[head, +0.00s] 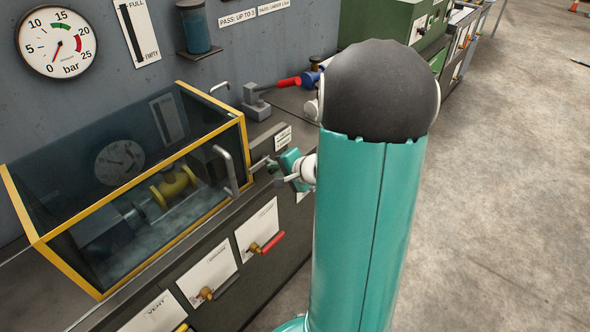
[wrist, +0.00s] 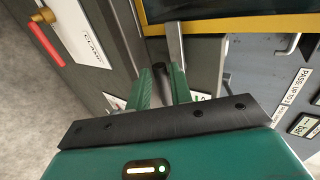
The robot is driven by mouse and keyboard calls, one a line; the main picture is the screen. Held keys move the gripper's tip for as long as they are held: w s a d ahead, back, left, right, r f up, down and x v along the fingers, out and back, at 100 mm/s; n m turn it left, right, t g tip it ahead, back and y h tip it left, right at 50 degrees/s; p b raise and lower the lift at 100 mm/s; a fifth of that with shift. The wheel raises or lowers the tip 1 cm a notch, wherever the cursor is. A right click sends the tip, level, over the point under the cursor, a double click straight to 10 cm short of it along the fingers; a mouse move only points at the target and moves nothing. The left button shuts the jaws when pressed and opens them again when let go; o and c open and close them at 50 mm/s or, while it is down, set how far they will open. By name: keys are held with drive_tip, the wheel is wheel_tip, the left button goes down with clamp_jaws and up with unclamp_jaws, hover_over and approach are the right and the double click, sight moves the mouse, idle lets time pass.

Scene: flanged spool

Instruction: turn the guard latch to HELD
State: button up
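A dark, stubby piece (wrist: 158,72), which may be the end of the guard latch, shows between my fingertips in the wrist view. I cannot tell whether the fingers touch it. My gripper (wrist: 161,78) has its two green fingers a small gap apart. In the head view my gripper (head: 274,168) is at the front panel, just right of the guard's handle, and its fingers hide most of the latch area. The yellow-framed clear guard (head: 130,170) is down over the yellow spool (head: 173,187). A small label plate (head: 283,137) stands beside the gripper; its words are unreadable.
The guard's grey handle (head: 228,170) is close to my gripper. A red-handled lever (head: 272,243) sits on the front panel below, and another red lever (head: 285,83) is on the bench behind. Open floor (head: 510,200) lies to the right.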

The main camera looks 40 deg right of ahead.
drive_tip(key=v, duration=1.1)
drive_tip(key=a+r+n+g+y, duration=0.2)
drive_tip(key=a+r+n, duration=0.15)
drive_tip(key=a, duration=0.55)
drive_tip(key=a+r+n+g+y, duration=0.1)
drive_tip(key=a+r+n+g, duration=0.1)
drive_tip(key=a+n, duration=0.5)
drive_tip(key=s+a+r+n+g+h, duration=0.1)
drive_tip(key=s+a+r+n+h, duration=0.3)
drive_tip(key=s+a, duration=0.4)
drive_tip(key=shift+s+a+r+n+g, duration=0.25)
drive_tip(key=shift+a+r+n+g, duration=0.05)
drive_tip(key=shift+a+r+n, duration=0.65)
